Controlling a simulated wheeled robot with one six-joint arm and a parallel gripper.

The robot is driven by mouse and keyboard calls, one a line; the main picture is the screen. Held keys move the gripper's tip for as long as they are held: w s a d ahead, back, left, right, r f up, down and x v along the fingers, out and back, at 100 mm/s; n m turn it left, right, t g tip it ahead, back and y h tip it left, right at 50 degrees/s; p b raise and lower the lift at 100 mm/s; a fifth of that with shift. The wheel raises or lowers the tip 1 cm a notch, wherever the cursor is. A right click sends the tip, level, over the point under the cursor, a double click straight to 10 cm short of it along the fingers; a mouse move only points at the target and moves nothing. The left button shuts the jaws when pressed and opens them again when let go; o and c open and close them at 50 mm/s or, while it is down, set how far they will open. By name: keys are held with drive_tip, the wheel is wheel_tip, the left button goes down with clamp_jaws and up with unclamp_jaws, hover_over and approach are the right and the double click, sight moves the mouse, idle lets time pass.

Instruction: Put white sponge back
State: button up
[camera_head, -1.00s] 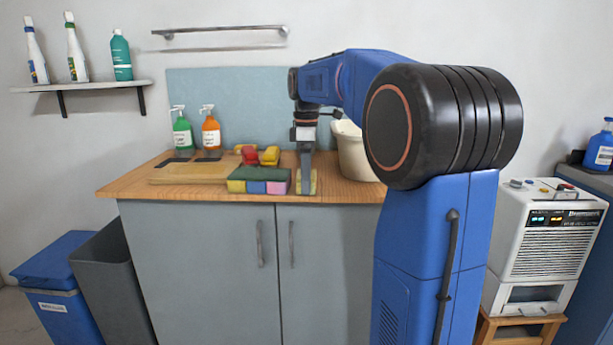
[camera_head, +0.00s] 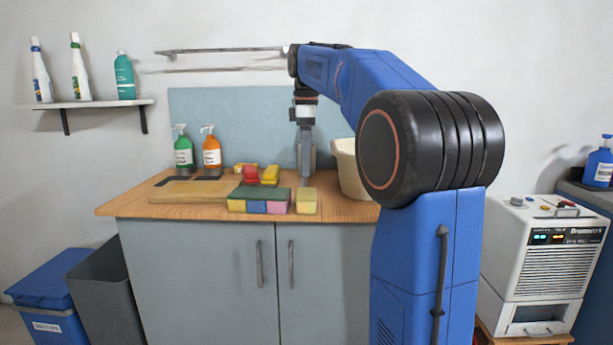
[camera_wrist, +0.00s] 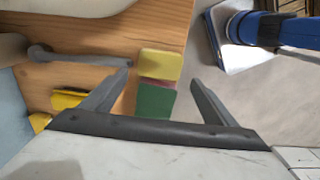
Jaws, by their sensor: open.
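I cannot pick out a white sponge in either view. A pale yellow sponge (camera_head: 306,201) sits at the counter's front edge, just right of a green-topped sponge block (camera_head: 262,193) with yellow, blue and pink front parts. In the wrist view the yellow sponge (camera_wrist: 160,65) shows between my fingers, with pink and green sponge surfaces (camera_wrist: 155,100) beside it. My gripper (camera_head: 305,178) is open and empty, above and behind the yellow sponge; its fingers also show spread in the wrist view (camera_wrist: 162,75).
A cream bucket (camera_head: 351,172) stands close right of my gripper. Red and yellow items (camera_head: 262,174), a cutting board (camera_head: 192,189) and green and orange bottles (camera_head: 211,152) stand left on the wooden counter (camera_head: 140,210). A wall rail (camera_head: 220,51) hangs above.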

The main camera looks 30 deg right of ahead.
drive_tip(key=shift+r, duration=0.8)
drive_tip(key=s+a+f+m+t, duration=0.1)
drive_tip(key=s+a+f+m, duration=0.2)
drive_tip(key=s+f, duration=0.7)
drive_tip(key=s+a+f+m+t, duration=0.2)
drive_tip(key=s+a+f+m, duration=0.2)
drive_tip(key=s+a+f, duration=0.3)
drive_tip(key=s+a+f+m+t, duration=0.1)
drive_tip(key=s+a+f+m, duration=0.3)
drive_tip(key=s+f, duration=0.9)
drive_tip(key=shift+a+t, duration=0.4)
drive_tip(key=shift+a, duration=0.5)
drive_tip(key=shift+s, duration=0.1)
